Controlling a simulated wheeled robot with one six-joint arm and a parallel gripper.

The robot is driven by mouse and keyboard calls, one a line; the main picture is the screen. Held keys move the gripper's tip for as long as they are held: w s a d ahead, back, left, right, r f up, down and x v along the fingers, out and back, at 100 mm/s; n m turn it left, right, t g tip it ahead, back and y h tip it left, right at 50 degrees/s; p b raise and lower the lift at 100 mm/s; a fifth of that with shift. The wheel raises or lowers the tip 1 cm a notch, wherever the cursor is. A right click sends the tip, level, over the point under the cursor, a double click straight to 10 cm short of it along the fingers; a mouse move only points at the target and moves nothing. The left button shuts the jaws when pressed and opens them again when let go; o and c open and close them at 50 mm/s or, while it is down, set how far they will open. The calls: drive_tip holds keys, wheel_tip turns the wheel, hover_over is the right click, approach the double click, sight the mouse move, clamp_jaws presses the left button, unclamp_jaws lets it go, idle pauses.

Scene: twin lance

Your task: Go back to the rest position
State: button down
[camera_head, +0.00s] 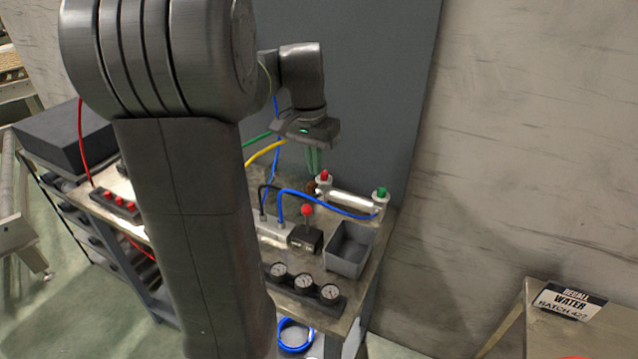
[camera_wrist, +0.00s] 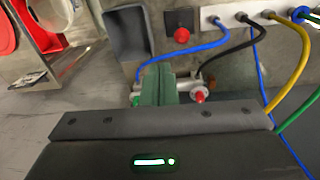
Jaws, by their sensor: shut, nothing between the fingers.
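My gripper (camera_head: 314,160) is in the upper middle of the head view, above the back part of the workbench (camera_head: 372,290). Its green fingers are together and empty, and they also show in the wrist view (camera_wrist: 157,88). In the head view the fingertips are close to a silver cylinder (camera_head: 350,200) with a red knob (camera_head: 324,176) and a green knob (camera_head: 381,193). I cannot tell whether they touch it. My large dark arm link hides the left middle of the bench.
A red-knobbed lever (camera_head: 307,211), an open grey bin (camera_head: 349,249) and several gauges (camera_head: 304,282) stand on the bench. Blue (camera_head: 330,203), yellow and green hoses run near my gripper. A grey panel (camera_head: 375,80) rises behind. A table with a sign (camera_head: 570,301) is at right.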

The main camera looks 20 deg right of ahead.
drive_tip(key=shift+a+r, duration=0.15)
drive_tip(key=shift+r, duration=1.1)
hover_over(310, 209)
drive_tip(key=s+d, duration=0.2)
drive_tip(key=s, duration=0.1)
wheel_tip(310, 209, down, 11)
drive_tip(key=w+a+f+b, duration=0.1)
drive_tip(key=w+a+f, duration=0.1)
drive_tip(key=w, duration=0.1)
drive_tip(key=shift+f+b, duration=0.15)
drive_tip(key=shift+b, duration=0.2)
drive_tip(key=shift+f, duration=0.15)
drive_tip(key=shift+s+d+f, duration=0.1)
drive_tip(key=shift+s, duration=0.1)
